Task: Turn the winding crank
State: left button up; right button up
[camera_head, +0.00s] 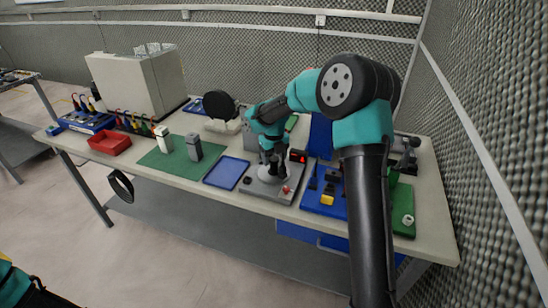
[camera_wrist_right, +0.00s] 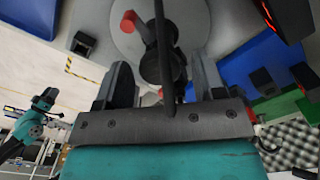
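The winding station has a grey base (camera_head: 288,190) with a round grey disc (camera_wrist_right: 195,25) on top. In the right wrist view, a dark crank (camera_wrist_right: 150,30) with a red knob (camera_wrist_right: 128,22) lies over the disc. My right gripper (camera_head: 272,170) is above the disc, and part of the crank is hidden behind it in the head view. In the right wrist view its two dark fingers (camera_wrist_right: 163,85) are spread apart, with the crank's dark hub beyond and between them. I cannot tell whether they touch it. My left gripper does not show clearly; only teal arm parts appear at bottom left.
A red-digit display (camera_head: 298,156) stands right beside the disc. A blue tray (camera_head: 226,172) lies to the left and a blue fixture board (camera_head: 322,205) to the right. A green mat (camera_head: 165,160) carries two small upright items. The foam wall (camera_head: 490,150) bounds the right.

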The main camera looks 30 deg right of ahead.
aim_at(274, 158)
jog(key=shift+o, duration=0.2)
jog(key=shift+r, duration=0.1)
notch_tip(274, 158, up, 17)
dwell(0.6)
jog(key=shift+r, duration=0.1)
jog(key=m, duration=3.6)
